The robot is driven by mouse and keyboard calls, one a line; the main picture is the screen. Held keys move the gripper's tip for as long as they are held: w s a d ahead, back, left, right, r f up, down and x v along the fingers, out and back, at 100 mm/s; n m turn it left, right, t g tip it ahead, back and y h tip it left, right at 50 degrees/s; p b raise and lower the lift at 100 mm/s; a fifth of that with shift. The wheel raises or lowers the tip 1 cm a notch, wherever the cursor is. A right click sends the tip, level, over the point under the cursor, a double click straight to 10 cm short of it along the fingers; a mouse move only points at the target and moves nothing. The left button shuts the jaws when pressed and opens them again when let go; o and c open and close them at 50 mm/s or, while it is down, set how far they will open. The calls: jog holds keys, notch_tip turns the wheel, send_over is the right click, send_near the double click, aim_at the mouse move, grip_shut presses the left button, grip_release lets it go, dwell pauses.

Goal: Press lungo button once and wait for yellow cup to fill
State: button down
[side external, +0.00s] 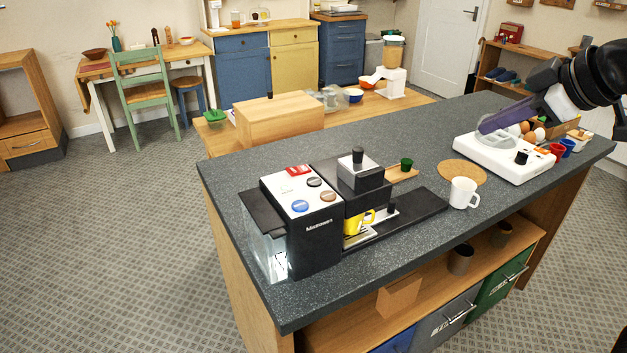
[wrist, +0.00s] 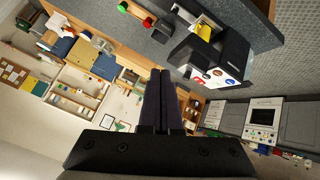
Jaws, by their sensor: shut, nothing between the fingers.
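The coffee machine (side external: 318,225) stands at the left end of the dark counter. Its top panel has a red patch (side external: 299,170) and round buttons: blue (side external: 300,206), brown (side external: 328,196) and dark (side external: 314,182). I cannot read which is lungo. The yellow cup (side external: 355,222) sits under the spout, partly hidden; its contents do not show. My gripper (side external: 484,127) is shut and empty, over the counter's right part, far from the machine. In the wrist view, my fingers (wrist: 160,74) are together, with the machine (wrist: 226,66) and the yellow cup (wrist: 204,32) beyond them.
A white mug (side external: 463,193) and a round cork mat (side external: 462,172) lie between my gripper and the machine. A white appliance (side external: 502,158) stands below my gripper, with eggs (side external: 528,130) and small red and blue cups (side external: 567,147) nearby. The counter's middle back is clear.

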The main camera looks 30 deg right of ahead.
jog(key=w+a+r+n, duration=0.2)
jog(key=w+a+r, duration=0.1)
jog(key=w, duration=0.4)
jog(key=n+y, duration=0.2)
jog(key=n, duration=0.2)
send_over(319, 183)
notch_tip(319, 183, down, 6)
jog(key=f, duration=0.1)
jog(key=shift+r, duration=0.25)
jog(key=shift+f, duration=0.15)
jog(key=shift+f, duration=4.25)
jog(key=shift+f, duration=0.1)
jog(key=shift+f, duration=0.3)
